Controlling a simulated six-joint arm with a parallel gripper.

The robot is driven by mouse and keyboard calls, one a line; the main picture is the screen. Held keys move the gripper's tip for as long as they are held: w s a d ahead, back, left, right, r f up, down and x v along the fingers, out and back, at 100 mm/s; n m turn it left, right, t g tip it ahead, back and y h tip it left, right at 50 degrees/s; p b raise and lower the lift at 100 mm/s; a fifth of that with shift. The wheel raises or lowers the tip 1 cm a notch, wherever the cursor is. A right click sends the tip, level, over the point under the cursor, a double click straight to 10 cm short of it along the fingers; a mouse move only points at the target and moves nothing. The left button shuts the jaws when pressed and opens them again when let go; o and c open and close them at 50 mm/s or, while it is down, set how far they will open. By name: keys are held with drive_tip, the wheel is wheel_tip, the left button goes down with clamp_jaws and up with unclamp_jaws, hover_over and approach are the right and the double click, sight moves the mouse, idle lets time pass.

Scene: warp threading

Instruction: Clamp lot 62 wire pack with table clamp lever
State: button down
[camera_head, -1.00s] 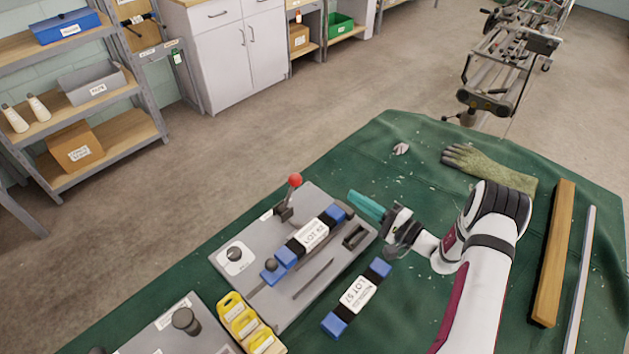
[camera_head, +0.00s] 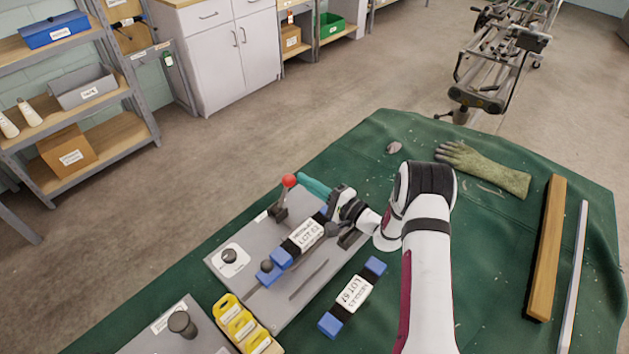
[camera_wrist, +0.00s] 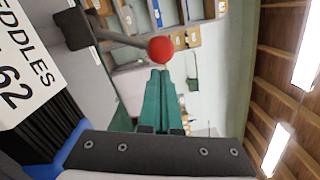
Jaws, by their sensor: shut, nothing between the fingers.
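The clamp lever with its red ball knob (camera_head: 289,181) stands upright at the far edge of the grey clamp plate (camera_head: 300,292). The lot 62 pack (camera_head: 303,236), with a white label and blue ends, lies on the plate in front of the lever. My gripper (camera_head: 314,187) has teal fingers, shut and empty, just right of the knob over the pack's far end. In the wrist view the red knob (camera_wrist: 161,49) shows just beyond the fingertips (camera_wrist: 160,75); I cannot tell whether they touch. The lot 62 label (camera_wrist: 25,75) is at the left there.
A lot 57 pack (camera_head: 352,296) lies on the green cloth right of the plate. Yellow pieces (camera_head: 240,322) sit at the plate's near corner. A glove (camera_head: 485,168), a wooden bar (camera_head: 547,250) and a metal strip (camera_head: 572,280) lie to the right.

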drive_tip(key=shift+r, duration=0.1)
idle(0.3)
drive_tip(key=shift+s+a+r+n, duration=0.15)
drive_tip(key=shift+r+n, duration=0.05)
drive_tip(key=shift+n, duration=0.2)
drive_tip(key=shift+s+a+r, duration=0.1)
drive_tip(key=shift+s+a+r+n, duration=0.25)
drive_tip(key=shift+r+n, duration=0.05)
drive_tip(key=shift+n, duration=0.3)
drive_tip(key=shift+s+a+r+n, duration=0.25)
drive_tip(key=shift+n, duration=0.35)
drive_tip(key=s+a+r+n, duration=0.1)
drive_tip(key=s+a+n, duration=0.2)
drive_tip(key=s+a, duration=0.2)
drive_tip(key=shift+s+a, duration=0.55)
